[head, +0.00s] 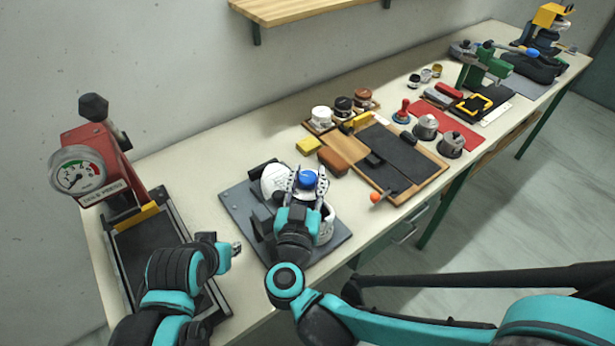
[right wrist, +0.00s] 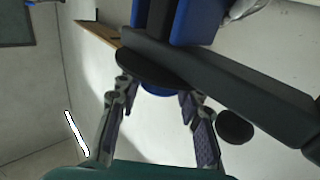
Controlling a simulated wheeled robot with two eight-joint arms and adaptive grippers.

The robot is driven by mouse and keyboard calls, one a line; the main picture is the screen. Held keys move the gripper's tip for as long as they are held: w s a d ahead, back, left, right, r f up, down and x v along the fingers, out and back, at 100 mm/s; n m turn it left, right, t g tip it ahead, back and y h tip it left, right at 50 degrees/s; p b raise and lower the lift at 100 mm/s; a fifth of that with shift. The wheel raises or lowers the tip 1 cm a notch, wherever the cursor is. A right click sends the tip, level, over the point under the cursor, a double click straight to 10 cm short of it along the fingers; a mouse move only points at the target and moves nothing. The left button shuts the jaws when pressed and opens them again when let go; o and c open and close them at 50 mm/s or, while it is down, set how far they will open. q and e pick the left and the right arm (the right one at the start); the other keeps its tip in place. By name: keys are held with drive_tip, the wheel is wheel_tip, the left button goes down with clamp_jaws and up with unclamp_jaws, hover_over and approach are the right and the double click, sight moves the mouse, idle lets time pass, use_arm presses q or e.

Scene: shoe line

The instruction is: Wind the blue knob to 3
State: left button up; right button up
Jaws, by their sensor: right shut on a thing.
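The blue knob (head: 307,180) sits on top of a white machine (head: 275,180) on a dark grey base plate (head: 240,205). My right gripper (head: 308,178) has a finger on either side of the knob and is shut on it. In the right wrist view, a bit of the blue knob (right wrist: 158,90) shows between the fingertips (right wrist: 160,95), partly hidden by a black disc. No scale numbers around the knob can be read. My left gripper (head: 237,248) is apart from the machine, to its lower left; its fingers are too small to judge.
A red press with a dial gauge (head: 78,175) stands at the left. A wooden board (head: 420,165) with a dark mat, jars (head: 343,105), a yellow block (head: 308,146) and a brown block (head: 333,162) lie to the right. A wooden shelf (head: 290,8) hangs above.

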drive_tip(key=o, duration=1.2)
drive_tip(key=shift+d, duration=0.1)
drive_tip(key=shift+y, duration=0.3)
